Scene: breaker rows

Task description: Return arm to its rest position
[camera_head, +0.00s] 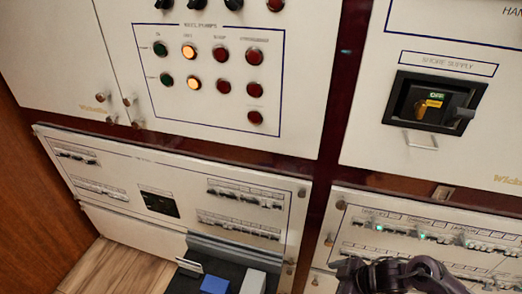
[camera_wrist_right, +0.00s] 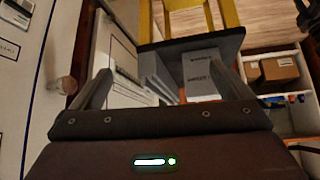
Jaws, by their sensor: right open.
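My right gripper (camera_wrist_right: 160,82) is open in the right wrist view, its two grey fingers spread wide. I see nothing held between them; the pale blocks seen through the gap look farther off. In the head view a dark part of my right arm (camera_head: 400,277) shows at the bottom right edge, in front of the lower right breaker panel (camera_head: 350,222). It hides part of that panel's lower row. My left gripper is not in view.
The lower left breaker panel (camera_head: 120,165) and shore supply switch (camera_head: 432,103) are in the head view. A blue block (camera_head: 214,285) stands below. The wrist view shows a panel knob (camera_wrist_right: 62,86) close at left, a yellow frame (camera_wrist_right: 146,22), and a shelf box (camera_wrist_right: 277,70).

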